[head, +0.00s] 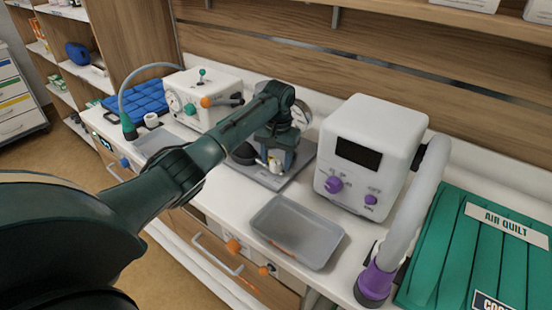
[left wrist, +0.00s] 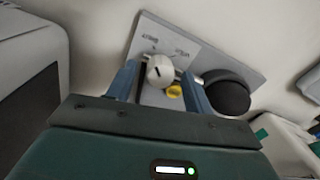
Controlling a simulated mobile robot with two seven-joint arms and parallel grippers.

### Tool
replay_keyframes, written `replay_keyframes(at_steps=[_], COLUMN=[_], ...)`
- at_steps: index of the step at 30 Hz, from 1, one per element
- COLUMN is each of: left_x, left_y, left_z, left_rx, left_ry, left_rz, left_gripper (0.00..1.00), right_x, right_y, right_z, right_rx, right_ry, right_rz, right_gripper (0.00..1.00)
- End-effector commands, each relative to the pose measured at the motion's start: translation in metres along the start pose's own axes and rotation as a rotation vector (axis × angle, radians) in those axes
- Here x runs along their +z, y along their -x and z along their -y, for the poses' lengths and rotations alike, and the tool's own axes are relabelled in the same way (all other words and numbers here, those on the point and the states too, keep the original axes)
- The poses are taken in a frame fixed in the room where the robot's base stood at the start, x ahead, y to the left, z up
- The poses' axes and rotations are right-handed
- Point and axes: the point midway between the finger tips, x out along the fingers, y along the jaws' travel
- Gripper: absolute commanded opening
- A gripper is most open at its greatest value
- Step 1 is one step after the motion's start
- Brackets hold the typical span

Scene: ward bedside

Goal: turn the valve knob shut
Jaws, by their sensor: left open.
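A grey plate (head: 264,180) on the counter carries the valve parts; it also shows in the left wrist view (left wrist: 205,58), with small lettering. There a white rounded knob (left wrist: 160,69) sits on a metal stem beside a small yellow part (left wrist: 174,91). A black dome (left wrist: 228,92) stands to the right on the same plate. My left gripper (head: 276,158) is over the plate, pointing down. Its fingers (left wrist: 161,84) are open, one on each side of the white knob; I cannot tell whether they touch it. In the head view my gripper hides most of the valve.
A white box with purple knobs (head: 372,150) and its hose stand right of the plate. A grey tray (head: 297,231) lies in front. A white unit with a gauge (head: 203,95) and a blue folded pad (head: 136,97) are to the left. A green quilt (head: 475,250) lies far right.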

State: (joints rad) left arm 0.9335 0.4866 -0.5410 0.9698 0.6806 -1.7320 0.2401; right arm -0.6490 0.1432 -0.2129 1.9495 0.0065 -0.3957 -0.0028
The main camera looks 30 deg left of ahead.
Motion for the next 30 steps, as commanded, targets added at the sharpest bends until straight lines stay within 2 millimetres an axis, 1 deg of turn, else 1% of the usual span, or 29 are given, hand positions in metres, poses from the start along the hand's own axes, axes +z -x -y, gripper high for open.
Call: replay_keyframes(at_steps=[6,8,10,14,17,21,24,25,27,30], left_x=[0.000,0.000,-0.001,-0.001,-0.001,-0.001,-0.001,0.000,0.000,0.000], left_y=[0.001,0.004,0.012,0.036,0.060,0.091,0.108,0.117,0.125,0.130], left_z=[0.000,0.000,0.000,0.000,0.000,0.000,0.000,0.001,0.001,0.001], left_rx=[0.000,0.001,0.001,0.001,0.001,0.001,0.001,-0.001,-0.001,-0.002], left_ry=[-0.001,-0.001,-0.001,-0.001,0.000,0.000,0.000,0.000,0.000,0.000], left_rz=[0.001,-0.001,-0.002,-0.004,-0.005,-0.004,-0.003,-0.002,-0.001,0.001], left_gripper=[0.51,0.51,0.51,0.51,0.51,0.51,0.51,0.51,0.51,0.51], right_x=[0.000,0.001,0.002,0.003,0.002,-0.001,-0.001,-0.006,-0.007,-0.005], right_y=[0.000,-0.001,-0.001,-0.003,-0.004,-0.005,-0.005,0.000,0.002,0.002], right_z=[0.000,0.000,-0.001,-0.001,-0.001,-0.001,-0.001,0.000,0.000,0.000], right_rx=[0.000,0.000,0.000,0.000,0.000,0.000,0.000,0.000,0.000,0.000], right_ry=[0.001,0.001,0.001,0.000,-0.002,-0.004,-0.006,-0.006,-0.004,-0.002], right_rz=[0.000,0.000,0.000,-0.003,-0.008,-0.020,-0.024,-0.023,-0.019,-0.012], right_gripper=[0.36,0.36,0.36,0.36,0.36,0.36,0.36,0.36,0.36,0.36])
